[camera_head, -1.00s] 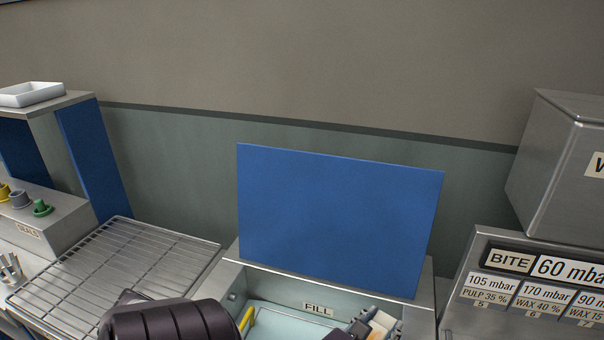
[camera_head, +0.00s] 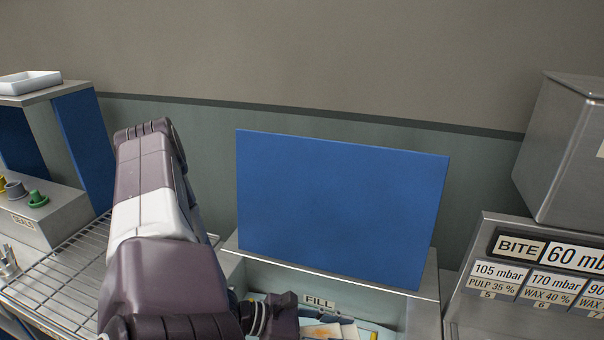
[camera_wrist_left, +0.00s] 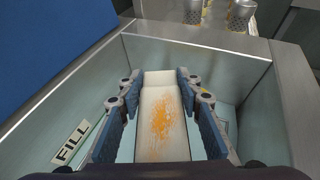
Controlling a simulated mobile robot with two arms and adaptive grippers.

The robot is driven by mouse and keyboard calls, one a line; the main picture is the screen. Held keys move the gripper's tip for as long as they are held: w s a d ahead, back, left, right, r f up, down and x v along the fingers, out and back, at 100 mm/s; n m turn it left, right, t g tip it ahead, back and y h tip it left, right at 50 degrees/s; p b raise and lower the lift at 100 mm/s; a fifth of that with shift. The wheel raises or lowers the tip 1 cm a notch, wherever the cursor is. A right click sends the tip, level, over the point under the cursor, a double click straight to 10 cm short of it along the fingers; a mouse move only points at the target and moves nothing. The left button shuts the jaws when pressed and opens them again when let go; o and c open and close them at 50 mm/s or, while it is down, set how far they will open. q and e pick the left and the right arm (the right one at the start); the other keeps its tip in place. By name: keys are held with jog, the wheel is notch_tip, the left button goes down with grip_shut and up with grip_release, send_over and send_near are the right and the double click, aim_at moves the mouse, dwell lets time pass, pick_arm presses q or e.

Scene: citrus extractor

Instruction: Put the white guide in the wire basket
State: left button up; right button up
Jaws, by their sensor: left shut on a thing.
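The white guide (camera_wrist_left: 160,115) is a pale strip with orange stains; in the left wrist view it lies between the two blue-padded fingers of my left gripper (camera_wrist_left: 158,80). The gripper is shut on it, inside or just above the bin marked FILL (camera_wrist_left: 72,143). In the head view my left arm reaches in from the left, and a stained pale piece of the guide (camera_head: 322,331) shows low at the bottom edge. A wire rack (camera_head: 50,272) lies at the left; I cannot tell whether it is the wire basket. My right gripper is out of view.
A blue panel (camera_head: 340,205) stands upright behind the bin. A steel cabinet with a BITE label (camera_head: 520,249) is at the right. Coloured plugs (camera_head: 38,199) and a white tray (camera_head: 30,82) are at the far left. Metal cups (camera_wrist_left: 240,14) stand beyond the bin's rim.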

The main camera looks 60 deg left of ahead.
pick_arm(q)
jog(key=shift+s+a+f, duration=0.2)
jog(key=shift+a+f, duration=0.05)
jog(key=shift+f, duration=0.05)
notch_tip(320, 180, down, 13)
jog(key=b, duration=0.5)
jog(key=shift+f, duration=0.35)
jog(key=x, duration=0.2)
jog(key=r+x, duration=0.1)
jog(key=x, duration=0.1)
jog(key=shift+w+d, duration=0.1)
jog(key=shift+w, duration=0.05)
jog(key=shift+f, duration=0.3)
